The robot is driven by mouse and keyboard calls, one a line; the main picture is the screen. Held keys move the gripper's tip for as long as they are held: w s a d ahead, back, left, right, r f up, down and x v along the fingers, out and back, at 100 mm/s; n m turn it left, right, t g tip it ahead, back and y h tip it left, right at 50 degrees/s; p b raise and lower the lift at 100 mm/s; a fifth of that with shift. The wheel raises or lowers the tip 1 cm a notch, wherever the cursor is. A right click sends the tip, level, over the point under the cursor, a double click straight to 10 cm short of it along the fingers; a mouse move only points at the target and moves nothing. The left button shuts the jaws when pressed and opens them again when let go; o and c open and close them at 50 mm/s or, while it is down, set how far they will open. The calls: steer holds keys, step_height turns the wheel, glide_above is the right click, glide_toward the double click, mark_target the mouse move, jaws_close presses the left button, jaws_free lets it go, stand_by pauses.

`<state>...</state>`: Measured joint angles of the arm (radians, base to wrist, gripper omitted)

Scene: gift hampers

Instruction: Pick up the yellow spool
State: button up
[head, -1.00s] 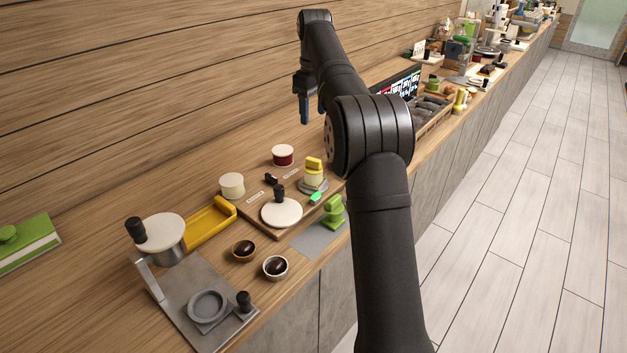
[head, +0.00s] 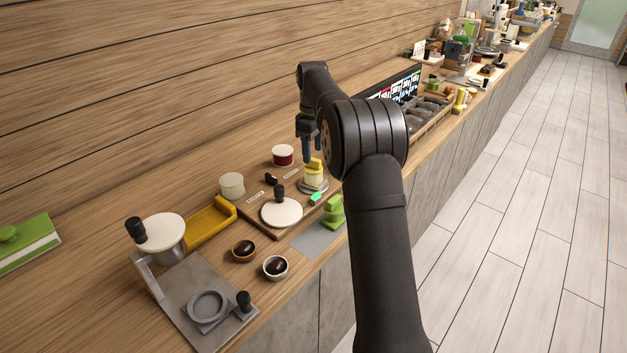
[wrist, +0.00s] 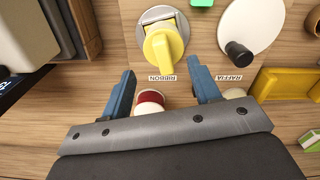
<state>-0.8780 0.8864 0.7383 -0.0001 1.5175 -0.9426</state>
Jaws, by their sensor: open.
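The yellow spool (head: 313,177) stands on a round grey base on the wooden board, with a yellow piece on top. In the wrist view the yellow spool (wrist: 163,46) lies beyond my fingertips, near the top middle, beside the RIBBON label. My gripper (head: 306,153) is above and just behind the spool in the head view. In the wrist view my gripper (wrist: 164,82) shows two blue fingers apart, with nothing held between them. The spool is not touched by the fingers, as far as I can see.
A red spool with a white top (head: 283,155) and a cream spool (head: 231,185) stand nearby. A white disc with a black knob (head: 281,211) is on the board beside the yellow spool. A green stacked piece (head: 332,211) stands close in front.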

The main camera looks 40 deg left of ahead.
mark_target(313, 159)
steer(key=shift+s+d+f, duration=0.15)
steer(key=shift+d+f, duration=0.05)
steer(key=shift+f, duration=1.15)
steer(key=shift+s+d+f, duration=0.1)
steer(key=shift+d+f, duration=0.05)
steer(key=shift+f, duration=1.2)
steer(key=shift+c, duration=0.5)
steer(key=c, duration=0.9)
steer(key=shift+r, duration=0.1)
